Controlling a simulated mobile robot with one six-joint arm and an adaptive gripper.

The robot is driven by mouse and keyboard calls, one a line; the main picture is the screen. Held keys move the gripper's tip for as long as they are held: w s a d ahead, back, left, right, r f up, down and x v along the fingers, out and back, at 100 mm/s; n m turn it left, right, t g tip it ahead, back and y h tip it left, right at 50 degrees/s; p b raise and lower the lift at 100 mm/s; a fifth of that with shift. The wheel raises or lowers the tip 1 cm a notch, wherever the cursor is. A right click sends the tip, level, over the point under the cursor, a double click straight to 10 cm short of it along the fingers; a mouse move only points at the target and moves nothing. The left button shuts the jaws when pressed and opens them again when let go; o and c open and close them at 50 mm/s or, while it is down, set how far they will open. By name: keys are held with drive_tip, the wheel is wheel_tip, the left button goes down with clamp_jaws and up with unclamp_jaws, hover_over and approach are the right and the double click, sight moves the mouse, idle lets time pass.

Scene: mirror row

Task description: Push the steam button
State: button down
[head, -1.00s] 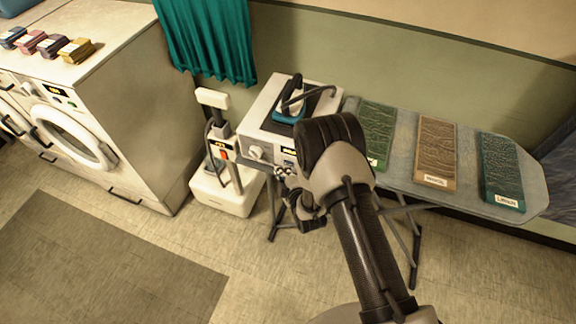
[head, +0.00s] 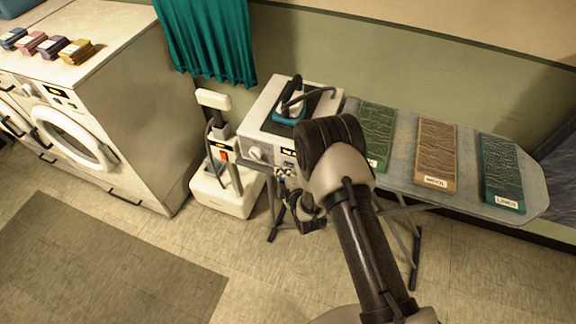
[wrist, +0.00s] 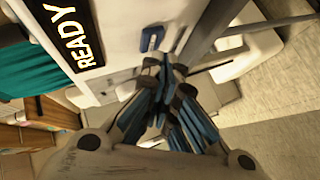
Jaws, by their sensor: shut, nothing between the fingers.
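The white steam station (head: 258,127) stands at the left end of the ironing board, with an iron (head: 288,106) resting on top. Its front has a round knob (head: 256,153) and a dark display that reads READY in the wrist view (wrist: 75,40). A small blue button (wrist: 152,38) sits on the white front panel beside the display; its label cannot be read. My gripper (wrist: 164,64) is shut and empty, its fingertips close to the panel just below the blue button in the picture. I cannot tell whether they touch. In the head view my arm partly hides the front panel.
The ironing board (head: 532,195) extends right with green, brown and teal cloths. A white upright unit (head: 222,195) stands on the floor left of the station. Washing machines (head: 75,135) are at the left. The floor in front is clear.

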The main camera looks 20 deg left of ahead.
drive_tip(key=shift+w, duration=0.15)
drive_tip(key=shift+w+d+b, duration=0.1)
drive_tip(key=shift+w+b, duration=0.2)
drive_tip(key=shift+b, duration=0.1)
drive_tip(key=shift+w, duration=0.1)
idle(0.6)
drive_tip(key=shift+s, duration=0.6)
drive_tip(key=s, duration=0.6)
drive_tip(key=shift+a, duration=0.3)
drive_tip(key=shift+w+r, duration=0.1)
idle(0.3)
